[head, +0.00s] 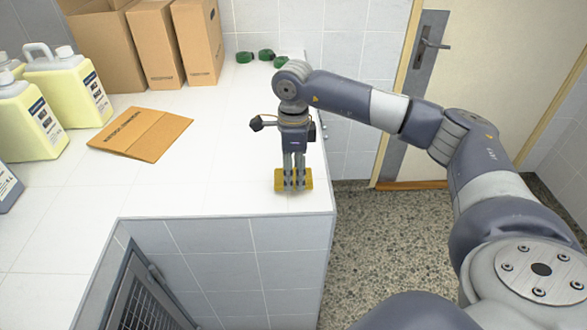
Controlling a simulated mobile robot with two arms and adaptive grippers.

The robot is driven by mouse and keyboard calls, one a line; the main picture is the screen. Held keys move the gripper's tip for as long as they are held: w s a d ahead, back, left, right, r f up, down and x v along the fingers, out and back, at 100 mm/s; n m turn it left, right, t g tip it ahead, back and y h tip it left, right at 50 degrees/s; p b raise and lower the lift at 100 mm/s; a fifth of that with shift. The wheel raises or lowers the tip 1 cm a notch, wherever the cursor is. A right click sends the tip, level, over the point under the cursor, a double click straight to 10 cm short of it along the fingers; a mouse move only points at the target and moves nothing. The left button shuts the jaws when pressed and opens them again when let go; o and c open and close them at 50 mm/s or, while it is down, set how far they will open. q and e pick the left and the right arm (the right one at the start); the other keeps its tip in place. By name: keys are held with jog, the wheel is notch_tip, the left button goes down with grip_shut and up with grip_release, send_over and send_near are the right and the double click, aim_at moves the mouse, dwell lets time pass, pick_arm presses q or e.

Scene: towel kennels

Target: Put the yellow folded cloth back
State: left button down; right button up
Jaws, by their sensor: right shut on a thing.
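The yellow folded cloth (308,180) is a small flat yellow block near the front right corner of the white tiled counter. My right gripper (294,185) points straight down over it, with its two fingers shut on the cloth. The fingers hide the middle of the cloth. I cannot tell whether the cloth rests on the counter or hangs just above it. My left gripper is not in view.
The white counter (200,190) ends at a front edge and a right edge close to the cloth. Yellow jugs (68,85), a flat cardboard piece (140,133), cardboard boxes (155,45) and green items (245,57) stand farther back. A door (490,80) is at right.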

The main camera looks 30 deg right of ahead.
jog(key=shift+f, duration=0.35)
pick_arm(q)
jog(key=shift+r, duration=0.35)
pick_arm(e)
jog(key=shift+f, duration=0.25)
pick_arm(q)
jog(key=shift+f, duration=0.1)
pick_arm(e)
jog(key=o, duration=0.6)
jog(key=shift+f, duration=0.15)
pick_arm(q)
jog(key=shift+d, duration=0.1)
pick_arm(e)
jog(key=o, duration=0.4)
